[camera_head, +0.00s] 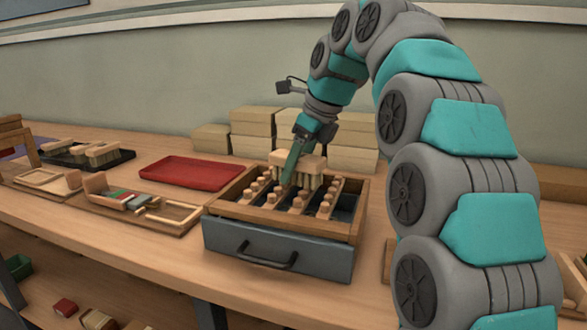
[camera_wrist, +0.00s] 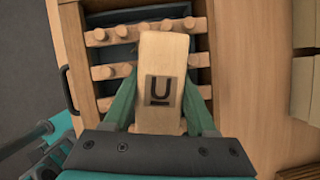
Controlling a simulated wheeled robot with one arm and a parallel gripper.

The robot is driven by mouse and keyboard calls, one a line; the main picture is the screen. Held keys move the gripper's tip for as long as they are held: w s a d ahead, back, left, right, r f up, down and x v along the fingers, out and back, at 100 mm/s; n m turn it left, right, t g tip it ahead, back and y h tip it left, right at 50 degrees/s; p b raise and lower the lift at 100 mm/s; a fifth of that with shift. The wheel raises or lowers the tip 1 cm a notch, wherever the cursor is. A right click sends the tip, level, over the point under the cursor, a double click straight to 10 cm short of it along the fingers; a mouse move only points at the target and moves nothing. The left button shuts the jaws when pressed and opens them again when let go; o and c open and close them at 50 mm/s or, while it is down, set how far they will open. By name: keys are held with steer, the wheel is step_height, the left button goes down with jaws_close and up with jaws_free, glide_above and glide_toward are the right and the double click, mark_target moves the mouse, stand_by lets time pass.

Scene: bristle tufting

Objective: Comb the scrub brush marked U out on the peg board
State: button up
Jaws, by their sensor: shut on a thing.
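The scrub brush marked U (camera_wrist: 163,55) is a pale wooden block with a dark U on a square patch on its top. My gripper (camera_wrist: 160,105) is shut on it, one green finger on each side. In the head view the brush (camera_head: 312,161) shows with its tufts pointing down, over the back part of the peg board (camera_head: 234,209). The peg board has several rows of wooden pegs with dark gaps between them. I cannot tell whether the tufts touch the pegs. My gripper (camera_head: 297,160) also shows in the head view.
The peg board sits on a grey drawer (camera_head: 275,255) with a dark handle. A red tray (camera_head: 190,172) lies to its left, empty. Further left are a wooden fixture (camera_head: 180,214) and a black tray (camera_head: 122,158) with other brushes. Cream boxes (camera_head: 255,122) are stacked behind.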

mark_target(281, 191)
steer(key=shift+s+a, duration=0.3)
steer(key=shift+s, duration=0.5)
steer(key=shift+s+a, duration=0.25)
steer(key=shift+s, duration=0.5)
steer(key=shift+s+a, duration=0.3)
steer(key=shift+s, duration=0.5)
steer(key=shift+w+d+f, duration=0.1)
steer(key=shift+w+d, duration=0.15)
steer(key=shift+w, duration=0.35)
steer(key=shift+w+d+f, duration=0.1)
steer(key=shift+w+d, duration=0.1)
steer(key=shift+w, duration=0.45)
steer(key=shift+w+d, duration=0.25)
steer(key=shift+w, duration=0.55)
steer(key=shift+c, duration=0.6)
steer(key=w, duration=0.1)
steer(key=w+d, duration=0.1)
steer(key=w, duration=0.1)
steer(key=shift+w+d, duration=0.2)
steer(key=shift+r, duration=0.1)
